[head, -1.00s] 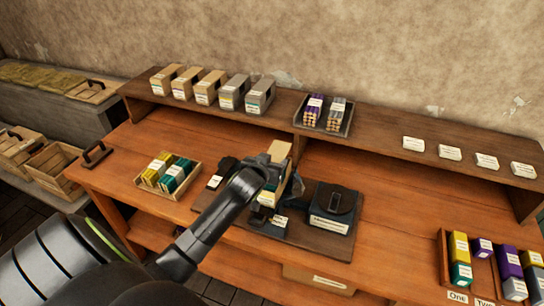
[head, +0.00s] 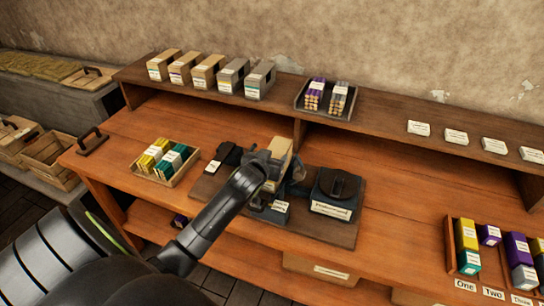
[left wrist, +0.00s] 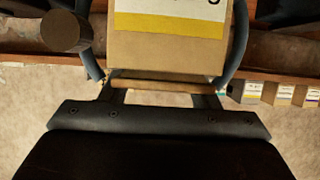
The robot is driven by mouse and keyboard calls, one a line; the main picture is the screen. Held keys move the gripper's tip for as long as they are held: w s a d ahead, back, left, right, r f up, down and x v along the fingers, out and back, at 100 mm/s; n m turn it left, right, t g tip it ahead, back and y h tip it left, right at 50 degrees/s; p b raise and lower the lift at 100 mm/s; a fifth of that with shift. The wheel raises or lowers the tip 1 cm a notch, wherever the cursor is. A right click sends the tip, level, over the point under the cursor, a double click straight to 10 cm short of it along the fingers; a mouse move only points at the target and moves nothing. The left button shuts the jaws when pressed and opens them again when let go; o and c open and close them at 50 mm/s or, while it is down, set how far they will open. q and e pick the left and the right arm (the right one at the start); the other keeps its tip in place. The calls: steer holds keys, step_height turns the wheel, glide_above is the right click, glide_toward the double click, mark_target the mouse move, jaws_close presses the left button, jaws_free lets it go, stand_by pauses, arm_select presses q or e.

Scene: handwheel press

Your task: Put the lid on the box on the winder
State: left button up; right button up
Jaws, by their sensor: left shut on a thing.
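In the left wrist view the lid (left wrist: 168,52) sits upright between the fingers, with a white label and yellow band. The winder (head: 335,196) is a dark machine on a brown base board, with a black block at the right and a dark part at the left. The box on the winder is mostly hidden behind my gripper and the lid. I cannot tell whether the lid touches it. My right gripper is not in view.
Several tan and grey boxes (head: 207,72) and a tray of purple and grey sticks (head: 325,97) stand on the back shelf. A tray of yellow and green packs (head: 167,161) lies left of the winder. Sorting bins (head: 478,260) stand at the right. The bench between is clear.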

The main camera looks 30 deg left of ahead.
arm_select(q)
steer(key=shift+f, duration=0.1)
stand_by(0.6)
steer(key=o, duration=1)
steer(key=shift+o, duration=0.2)
steer(key=b+v, duration=0.2)
steer(key=v, duration=1.5)
steer(key=shift+s+d, duration=0.15)
steer(key=shift+s, duration=0.05)
